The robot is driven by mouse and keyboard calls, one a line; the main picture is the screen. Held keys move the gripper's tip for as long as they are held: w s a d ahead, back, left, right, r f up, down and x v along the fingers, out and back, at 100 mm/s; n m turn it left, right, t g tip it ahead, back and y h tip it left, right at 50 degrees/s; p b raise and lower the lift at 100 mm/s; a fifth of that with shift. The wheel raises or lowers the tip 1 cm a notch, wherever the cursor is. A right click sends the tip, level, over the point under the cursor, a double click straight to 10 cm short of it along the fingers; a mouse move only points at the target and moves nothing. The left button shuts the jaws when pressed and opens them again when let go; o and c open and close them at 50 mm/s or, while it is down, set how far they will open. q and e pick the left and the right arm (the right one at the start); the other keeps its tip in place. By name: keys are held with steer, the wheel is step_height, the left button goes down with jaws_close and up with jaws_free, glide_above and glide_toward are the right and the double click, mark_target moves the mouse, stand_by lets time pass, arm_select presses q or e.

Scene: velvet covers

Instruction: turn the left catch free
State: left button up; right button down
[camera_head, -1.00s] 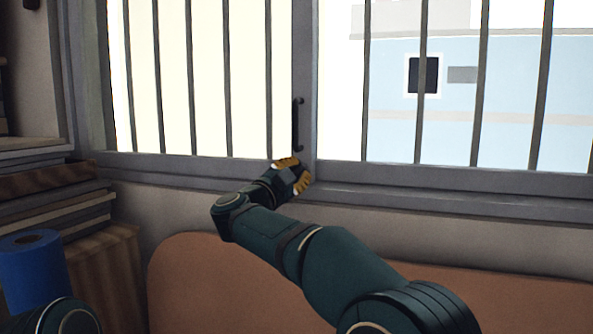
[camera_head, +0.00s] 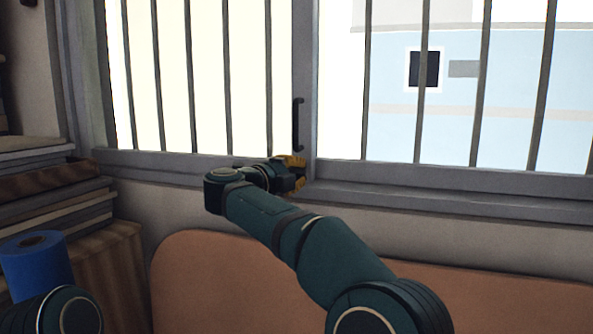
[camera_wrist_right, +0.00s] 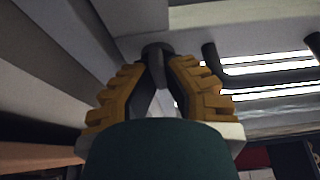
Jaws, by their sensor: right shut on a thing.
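The left catch (camera_wrist_right: 155,50) is a small dark, rounded piece between my fingertips in the right wrist view. In the head view my own gripper hides it. My right gripper (camera_head: 302,173), with yellow fingers, is at the foot of the window's middle upright. It is shut on the catch, and the fingertips show in the right wrist view (camera_wrist_right: 158,62), meeting on it from both sides. How far the catch is turned cannot be told. My left gripper is out of view; only part of my left arm shows at the lower left.
A dark pull handle (camera_head: 298,125) stands on the upright just above my right gripper. Vertical bars (camera_head: 421,90) cross the window. A brown rounded panel (camera_head: 200,275) lies below the sill. A blue roll (camera_head: 38,268) and stacked boards (camera_head: 65,205) are at left.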

steer(key=shift+r, duration=0.1)
stand_by(0.4)
steer(key=c, duration=1)
jaws_free()
steer(key=shift+d, duration=0.1)
